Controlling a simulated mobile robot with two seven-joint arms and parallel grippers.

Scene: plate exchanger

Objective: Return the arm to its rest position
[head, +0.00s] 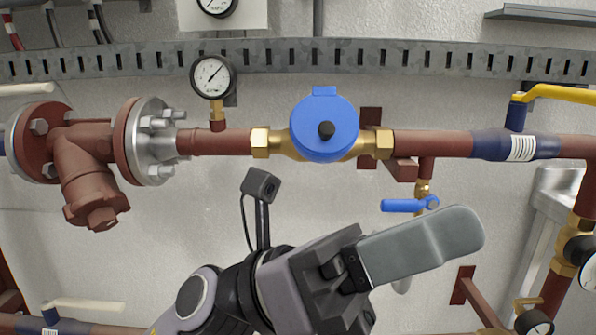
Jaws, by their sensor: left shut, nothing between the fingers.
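My left gripper (420,248) is in the lower middle of the head view, in front of the pipework. Its grey fingers lie together, pointing right and slightly up, with nothing held. Its arm comes in from the bottom left, with a small camera block (260,184) standing on a stalk at the wrist. The gripper appears below the horizontal pipe and does not visibly touch anything. My right gripper is not in view.
A red-brown pipe (432,143) crosses the view, with a blue-capped brass meter (324,124), a gauge (211,77) and a flanged strainer (88,176). A small blue-handled valve (405,205) hangs just above the gripper. A yellow lever (556,94) is upper right. The wall below the meter is bare.

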